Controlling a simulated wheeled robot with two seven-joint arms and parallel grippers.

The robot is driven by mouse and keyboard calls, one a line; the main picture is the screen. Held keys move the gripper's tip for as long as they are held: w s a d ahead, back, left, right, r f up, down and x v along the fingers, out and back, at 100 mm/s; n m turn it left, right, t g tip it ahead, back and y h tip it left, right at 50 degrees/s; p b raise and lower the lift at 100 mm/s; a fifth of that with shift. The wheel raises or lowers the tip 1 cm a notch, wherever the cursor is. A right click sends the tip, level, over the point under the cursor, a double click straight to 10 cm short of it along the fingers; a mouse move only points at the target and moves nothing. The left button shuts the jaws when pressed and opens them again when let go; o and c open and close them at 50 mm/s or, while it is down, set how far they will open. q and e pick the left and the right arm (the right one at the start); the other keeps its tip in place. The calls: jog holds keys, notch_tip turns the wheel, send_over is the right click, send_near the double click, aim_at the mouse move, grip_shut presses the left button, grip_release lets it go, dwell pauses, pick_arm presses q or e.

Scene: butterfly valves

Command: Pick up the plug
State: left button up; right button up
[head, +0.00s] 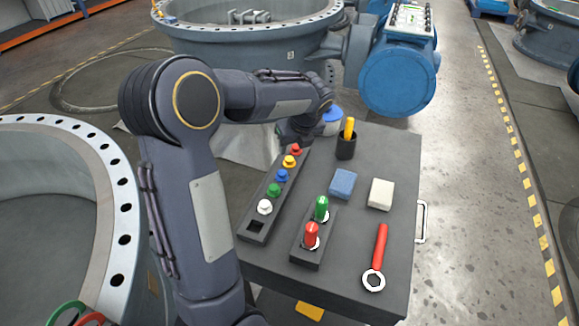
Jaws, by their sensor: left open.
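A dark rack (253,238) on the left of the cart top holds a row of small coloured plugs: red (296,149), yellow (289,161), blue (282,175), green (274,190) and white (264,207). The square slot at its near end is empty. I cannot tell which plug is meant. My left arm comes up from the bottom left and reaches across to the far end of the rack. My left gripper (291,136) is open there, close to the red plug; its fingertips are partly hidden. My right gripper is not in view.
The cart top (345,262) also carries a block with a green and a red handle (311,236), a blue block (343,184), a cream block (381,194), a red-handled ring wrench (378,258) and a black cup (346,146). Large valve bodies stand behind and left.

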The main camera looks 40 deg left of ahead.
aim_at(290, 158)
pick_arm(q)
jog(key=x, duration=0.1)
jog(key=b+x, duration=0.1)
jog(key=x, duration=0.2)
jog(key=shift+s+d+f+b, duration=0.2)
jog(key=shift+s+f+b, duration=0.2)
jog(key=shift+f, duration=0.05)
jog(key=shift+w+a+f, duration=0.1)
jog(key=shift+a+f, duration=0.1)
jog(key=shift+f, duration=0.2)
jog(key=shift+r, duration=0.1)
jog(key=shift+c, duration=0.3)
jog(key=c, duration=0.8)
